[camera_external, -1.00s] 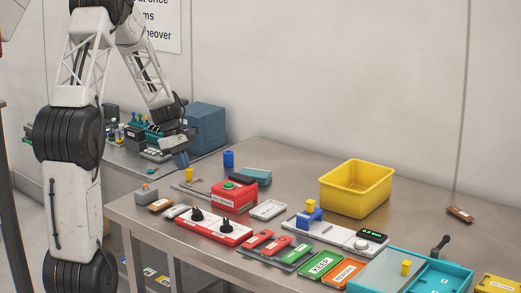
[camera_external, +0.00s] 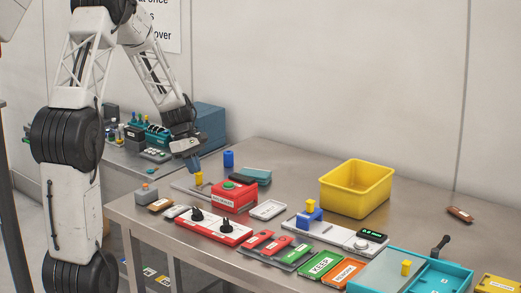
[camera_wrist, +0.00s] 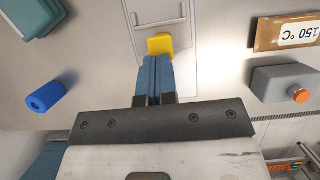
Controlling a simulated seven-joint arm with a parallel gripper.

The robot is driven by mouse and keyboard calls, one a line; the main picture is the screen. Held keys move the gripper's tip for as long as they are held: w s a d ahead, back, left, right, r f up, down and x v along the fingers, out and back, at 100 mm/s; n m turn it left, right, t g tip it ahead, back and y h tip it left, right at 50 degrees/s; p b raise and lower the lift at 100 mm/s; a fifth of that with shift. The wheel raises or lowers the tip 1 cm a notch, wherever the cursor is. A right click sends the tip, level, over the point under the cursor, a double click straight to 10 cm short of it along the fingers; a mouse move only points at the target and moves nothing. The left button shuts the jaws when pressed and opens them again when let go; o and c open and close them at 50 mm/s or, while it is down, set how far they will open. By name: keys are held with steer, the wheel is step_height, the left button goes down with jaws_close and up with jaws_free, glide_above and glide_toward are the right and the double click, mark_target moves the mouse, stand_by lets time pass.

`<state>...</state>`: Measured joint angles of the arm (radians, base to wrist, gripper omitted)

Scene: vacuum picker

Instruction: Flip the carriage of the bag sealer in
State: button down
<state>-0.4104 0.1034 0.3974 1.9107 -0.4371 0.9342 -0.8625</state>
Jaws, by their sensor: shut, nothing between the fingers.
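A light grey plate (camera_external: 183,186) lies flat at the left end of the table and seems to be the bag sealer. A yellow tab (camera_external: 198,179), apparently on its carriage, stands on it; it also shows in the wrist view (camera_wrist: 160,44). A thin U-shaped bracket (camera_wrist: 160,24) lies beyond the tab on the plate (camera_wrist: 184,55). My gripper (camera_external: 196,168) points down with its blue fingers shut and empty. In the wrist view its fingertips (camera_wrist: 155,62) are right at the tab's near edge; I cannot tell whether they touch.
A red box with a green button (camera_external: 234,196) stands right of the plate. A blue cylinder (camera_external: 229,159) and a teal box (camera_external: 256,176) are behind. A grey box with an orange button (camera_external: 147,193) and a brown labelled block (camera_external: 160,205) sit at the left edge.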

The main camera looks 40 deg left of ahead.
steer(key=shift+f, duration=0.1)
steer(key=shift+a, duration=0.75)
steer(key=a, duration=0.3)
steer(key=shift+r, duration=0.4)
steer(key=v, duration=0.9)
steer(key=shift+r, duration=0.2)
steer(key=shift+d, duration=0.15)
